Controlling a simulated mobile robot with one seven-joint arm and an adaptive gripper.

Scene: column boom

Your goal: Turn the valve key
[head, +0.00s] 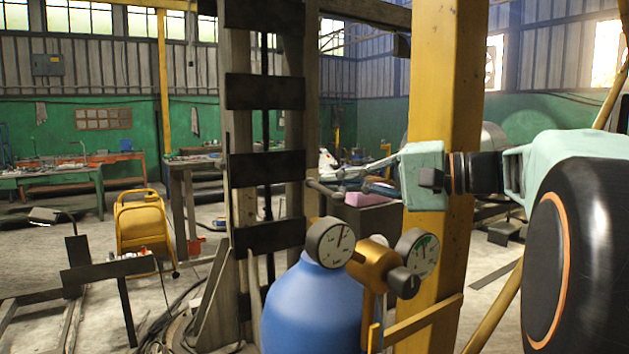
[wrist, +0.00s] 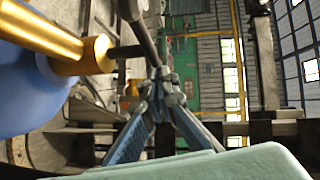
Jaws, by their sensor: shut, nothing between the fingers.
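The valve key is a thin grey bar (head: 322,189) above the blue cylinder (head: 312,308), behind the left gauge. In the wrist view the valve key (wrist: 146,42) is a dark bar with a rounded knob at its upper end, on a short dark stem from the brass valve body (wrist: 97,55). The brass body (head: 372,258) also shows in the head view. My gripper (wrist: 163,78) is shut and empty. Its fingertips are at the near end of the bar; I cannot tell whether they touch it. In the head view my gripper reaches in from the right.
Two round gauges, left (head: 330,242) and right (head: 416,253), flank the brass body. A yellow post (head: 441,90) stands close by my gripper. A dark slatted column (head: 266,170) stands left of the cylinder. A pink block (head: 368,199) lies behind the gripper.

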